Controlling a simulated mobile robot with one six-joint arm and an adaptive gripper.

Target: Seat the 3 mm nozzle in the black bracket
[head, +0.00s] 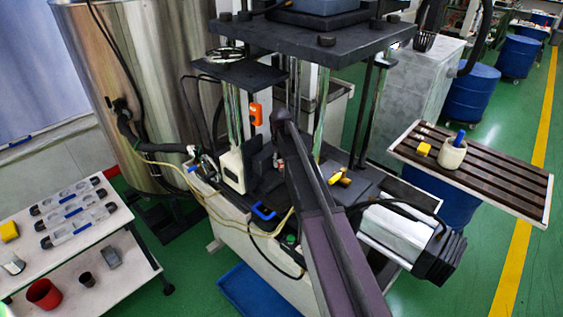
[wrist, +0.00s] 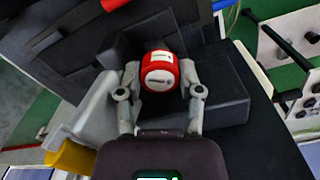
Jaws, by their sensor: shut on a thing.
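The nozzle (wrist: 158,72) is a red round piece with a white printed end face; the print is too small to read. My gripper (wrist: 160,80) is shut on it, with one finger on each side. The black bracket (wrist: 228,96) shows as dark blocks behind and beside the nozzle. I cannot tell whether the nozzle touches it or how deep it sits. In the head view the black bracket (head: 262,166) stands on the machine's bed, just left of my arm. My arm mostly hides the gripper there, and the nozzle cannot be made out clearly.
A pale container (head: 232,170) stands close left of the bracket. A blue handle (head: 263,211) and a yellow tool (head: 341,178) lie nearby. The machine's upper plate (head: 310,42) and columns stand close overhead. A side table (head: 105,232) with metal moulds is at left, a slatted tray (head: 500,180) at right.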

